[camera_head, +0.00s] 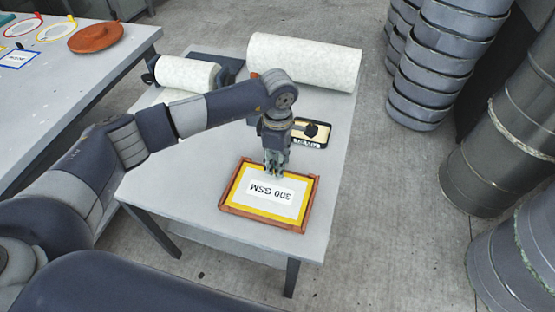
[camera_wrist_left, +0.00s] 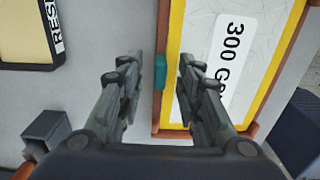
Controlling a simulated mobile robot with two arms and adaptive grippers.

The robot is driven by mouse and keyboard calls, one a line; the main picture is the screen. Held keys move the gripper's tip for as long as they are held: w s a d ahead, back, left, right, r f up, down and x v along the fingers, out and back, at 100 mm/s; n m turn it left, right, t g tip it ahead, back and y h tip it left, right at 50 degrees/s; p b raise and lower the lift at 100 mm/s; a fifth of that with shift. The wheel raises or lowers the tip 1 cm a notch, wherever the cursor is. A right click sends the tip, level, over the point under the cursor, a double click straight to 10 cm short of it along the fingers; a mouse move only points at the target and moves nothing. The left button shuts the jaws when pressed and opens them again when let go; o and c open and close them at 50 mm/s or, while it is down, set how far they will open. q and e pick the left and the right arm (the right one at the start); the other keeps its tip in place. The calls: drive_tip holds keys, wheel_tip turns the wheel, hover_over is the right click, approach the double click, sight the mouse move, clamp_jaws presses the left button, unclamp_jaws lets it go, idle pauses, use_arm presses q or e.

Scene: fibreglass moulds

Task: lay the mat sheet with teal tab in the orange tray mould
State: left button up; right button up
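The mat sheet (camera_head: 268,191), with a yellow border and a "300 GSM" label, lies flat inside the orange tray mould (camera_head: 259,220) on the table. It also shows in the left wrist view (camera_wrist_left: 205,35), with its teal tab (camera_wrist_left: 160,72) over the tray's rim. My left gripper (camera_head: 273,173) is above the tray's far edge, fingers pointing down. In the left wrist view its fingertips (camera_wrist_left: 162,62) are apart, one on each side of the teal tab, so it is open and empty. My right gripper is not in view.
A black-and-cream labelled pad (camera_head: 311,133) lies behind the tray. Another table at left holds a brown-orange round mould (camera_head: 96,37) and a blue-bordered sheet (camera_head: 19,59). Stacked grey drums (camera_head: 433,65) stand on the floor at right.

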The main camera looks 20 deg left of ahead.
use_arm(q)
drive_tip(key=shift+r, duration=0.1)
wheel_tip(320, 180, up, 12)
idle(0.4)
drive_tip(key=shift+f, duration=0.2)
